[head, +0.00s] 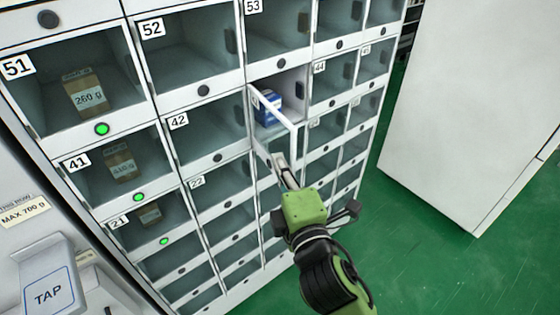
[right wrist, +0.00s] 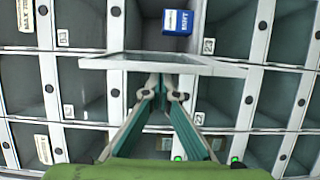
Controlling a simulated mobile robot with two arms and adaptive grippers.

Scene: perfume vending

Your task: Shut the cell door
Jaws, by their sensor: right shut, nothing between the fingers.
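The cell door (head: 274,145) in the middle column of the head view stands open, swung outward from its cell. It is a clear pane in a white frame. In the right wrist view the door (right wrist: 110,62) shows nearly edge-on across the picture. A blue box (head: 268,107) sits inside the open cell; it also shows in the right wrist view (right wrist: 178,22). My right gripper (head: 281,161) is shut and empty, its fingertips close to the door's lower part. In the right wrist view the fingertips (right wrist: 164,82) are just below the door; I cannot tell whether they touch. My left gripper is out of view.
Shut cells surround the open one, including cell 42 (head: 205,135) and cell 53 (head: 278,28). Cells at the left hold brown packages (head: 85,95). A payment panel marked TAP (head: 48,290) is at the lower left. A white cabinet (head: 465,100) stands right, across green floor (head: 410,240).

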